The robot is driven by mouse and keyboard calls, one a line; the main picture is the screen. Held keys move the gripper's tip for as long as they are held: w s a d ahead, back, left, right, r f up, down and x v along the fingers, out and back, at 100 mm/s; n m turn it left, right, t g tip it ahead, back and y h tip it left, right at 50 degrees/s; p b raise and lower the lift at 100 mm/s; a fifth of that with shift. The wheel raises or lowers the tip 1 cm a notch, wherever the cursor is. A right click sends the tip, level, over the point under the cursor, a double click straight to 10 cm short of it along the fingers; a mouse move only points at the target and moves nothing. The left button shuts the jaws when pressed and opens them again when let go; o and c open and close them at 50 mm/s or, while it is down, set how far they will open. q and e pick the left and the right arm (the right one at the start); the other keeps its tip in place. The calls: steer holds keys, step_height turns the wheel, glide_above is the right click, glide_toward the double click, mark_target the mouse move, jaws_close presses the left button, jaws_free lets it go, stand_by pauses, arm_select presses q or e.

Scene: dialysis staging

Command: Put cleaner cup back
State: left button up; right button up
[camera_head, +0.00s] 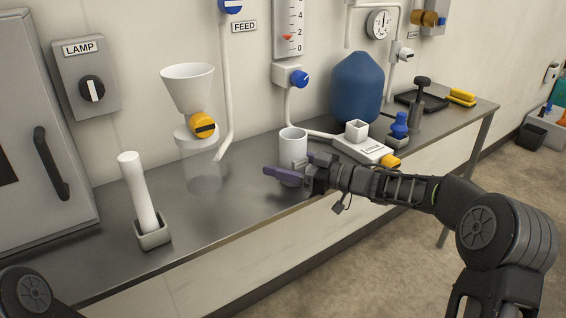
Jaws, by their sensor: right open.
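A white cylindrical cup (293,145) stands upright on the grey metal counter, left of a white scale. My right gripper (292,172) reaches in from the right, low at the cup, and is open. One purple finger crosses in front of the cup's lower part; the other is partly hidden, so I cannot tell whether either touches the cup. A smaller square white cup (357,129) sits on the scale (362,149). No label shows which is the cleaner cup. My left gripper is out of view.
On the counter (225,225), a white cylinder (140,195) stands in a square holder (153,234). A clear vessel (201,168) sits under a funnel (187,88) with a yellow valve. A blue jug (357,88) and dark tray (421,103) are further right. The front-middle counter is clear.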

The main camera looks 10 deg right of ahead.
steer(key=shift+r, duration=0.1)
steer(key=shift+r, duration=0.15)
steer(key=v, duration=1.2)
steer(key=shift+s+p, duration=0.1)
steer(key=shift+p, duration=0.25)
